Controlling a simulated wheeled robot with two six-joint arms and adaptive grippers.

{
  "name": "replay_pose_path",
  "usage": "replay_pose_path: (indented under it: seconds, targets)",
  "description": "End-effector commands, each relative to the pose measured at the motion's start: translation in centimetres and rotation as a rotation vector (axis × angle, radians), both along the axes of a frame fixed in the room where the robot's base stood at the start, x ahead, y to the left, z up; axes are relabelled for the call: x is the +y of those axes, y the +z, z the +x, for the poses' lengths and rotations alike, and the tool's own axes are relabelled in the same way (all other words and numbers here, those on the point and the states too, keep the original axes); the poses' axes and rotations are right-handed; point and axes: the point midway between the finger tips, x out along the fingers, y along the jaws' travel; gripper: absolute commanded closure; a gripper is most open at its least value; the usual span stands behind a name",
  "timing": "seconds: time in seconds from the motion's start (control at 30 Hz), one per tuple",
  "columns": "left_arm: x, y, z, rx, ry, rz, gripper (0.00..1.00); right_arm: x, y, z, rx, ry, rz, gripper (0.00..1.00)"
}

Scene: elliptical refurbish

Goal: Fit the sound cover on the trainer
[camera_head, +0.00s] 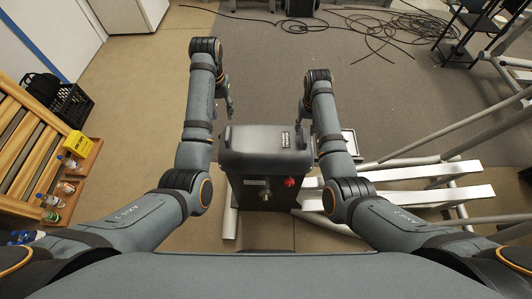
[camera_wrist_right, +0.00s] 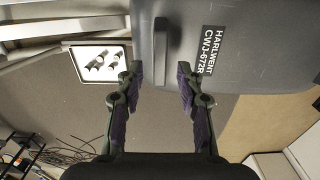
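A dark grey sound cover (camera_head: 262,139) with a white label sits at the top of the trainer (camera_head: 258,191), whose front shows a red knob. I cannot tell whether it is fully seated. In the right wrist view the cover (camera_wrist_right: 245,50) fills the top, with a raised handle (camera_wrist_right: 160,45) on it. My right gripper (camera_wrist_right: 159,74) is open, its fingertips apart on either side of the handle's near end, with no visible contact. It is at the cover's far right in the head view (camera_head: 301,118). My left gripper (camera_head: 229,106) is at the far left; its finger opening is unclear.
A small tray (camera_head: 349,142) stands right of the trainer; the right wrist view shows metal parts in it. Pale rails (camera_head: 420,196) extend right. Loose black cables (camera_head: 385,30) lie on the floor behind. A wooden rack with bottles and a yellow box (camera_head: 78,143) stands left.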

Motion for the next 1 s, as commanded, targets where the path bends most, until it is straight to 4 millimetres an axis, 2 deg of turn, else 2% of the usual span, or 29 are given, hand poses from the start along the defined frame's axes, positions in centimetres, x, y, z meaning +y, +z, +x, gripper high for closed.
replay_pose_path:
  seconds: [0.2,0.4,0.57,1.0]
  targets:
    - [0.0,0.0,0.0,0.0,0.0,0.0,0.63,0.0,5.5,0.2,-0.005,0.0,0.0,0.63]
    - [0.0,0.0,0.0,0.0,0.0,0.0,0.63,0.0,8.7,0.1,-0.002,0.0,0.0,0.63]
    - [0.0,0.0,0.0,0.0,0.0,0.0,0.63,0.0,9.6,0.0,0.0,0.0,0.0,0.63]
    - [0.0,0.0,0.0,0.0,0.0,0.0,0.63,0.0,9.5,0.0,0.0,0.0,0.0,0.63]
